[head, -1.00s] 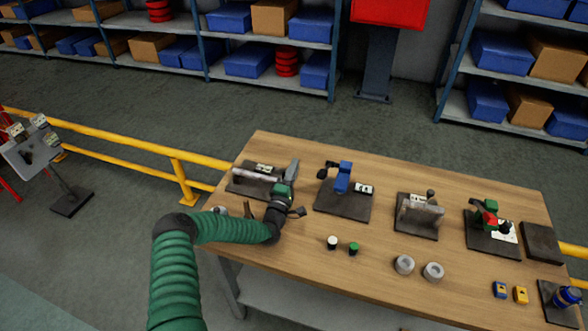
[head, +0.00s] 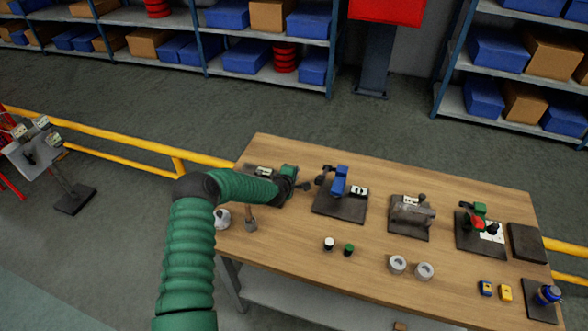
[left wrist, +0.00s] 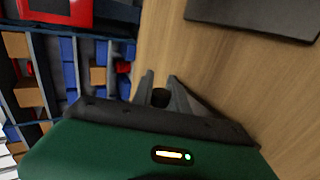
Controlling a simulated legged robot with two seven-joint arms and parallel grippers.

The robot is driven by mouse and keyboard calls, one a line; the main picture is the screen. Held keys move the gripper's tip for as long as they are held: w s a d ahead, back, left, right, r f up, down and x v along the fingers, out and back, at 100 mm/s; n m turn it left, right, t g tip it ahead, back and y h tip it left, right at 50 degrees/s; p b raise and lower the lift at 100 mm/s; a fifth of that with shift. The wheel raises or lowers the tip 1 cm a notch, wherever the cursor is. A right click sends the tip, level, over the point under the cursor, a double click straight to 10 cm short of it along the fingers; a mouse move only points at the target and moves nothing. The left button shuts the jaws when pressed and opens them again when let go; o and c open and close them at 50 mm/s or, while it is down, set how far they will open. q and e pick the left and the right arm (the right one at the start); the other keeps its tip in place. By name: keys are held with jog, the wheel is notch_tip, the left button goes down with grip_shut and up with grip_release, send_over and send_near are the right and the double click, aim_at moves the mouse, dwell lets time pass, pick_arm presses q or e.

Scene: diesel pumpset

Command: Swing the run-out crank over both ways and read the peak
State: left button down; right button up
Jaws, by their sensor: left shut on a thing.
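My left gripper (head: 300,187) is at the far-left fixture on the bench, and my arm covers most of that fixture. A pale label (head: 263,171) on it still shows above my arm. In the left wrist view, my left gripper (left wrist: 161,80) has its fingers close around a small dark round-ended piece (left wrist: 159,97), which looks like the run-out crank's handle. The rest of the crank and any reading of the peak are hidden or too small to make out. My right gripper is not in view.
The wooden bench (head: 300,250) holds a blue-topped fixture (head: 338,182) just right of my gripper, a grey cylinder fixture (head: 410,212) and a green-red one (head: 478,220). Loose caps, rings and small blocks lie near the front. A yellow rail (head: 120,140) runs behind.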

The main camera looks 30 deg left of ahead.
aim_at(297, 184)
pick_arm(q)
jog(key=shift+w+d+f+g+h+p, duration=0.2)
jog(key=shift+f+g+h+p, duration=0.15)
jog(key=shift+g, duration=0.55)
jog(key=shift+f+g, duration=0.35)
jog(key=shift+g, duration=0.05)
jog(key=shift+f+g+b, duration=0.45)
jog(key=shift+f+g, duration=0.05)
jog(key=shift+g, duration=0.2)
jog(key=shift+s+f+g+h+b, duration=0.15)
jog(key=shift+f+g+h+b, duration=0.25)
jog(key=shift+g+b, duration=0.6)
jog(key=c, duration=1.3)
grip_release()
jog(key=shift+f, duration=0.15)
jog(key=shift+s, duration=0.15)
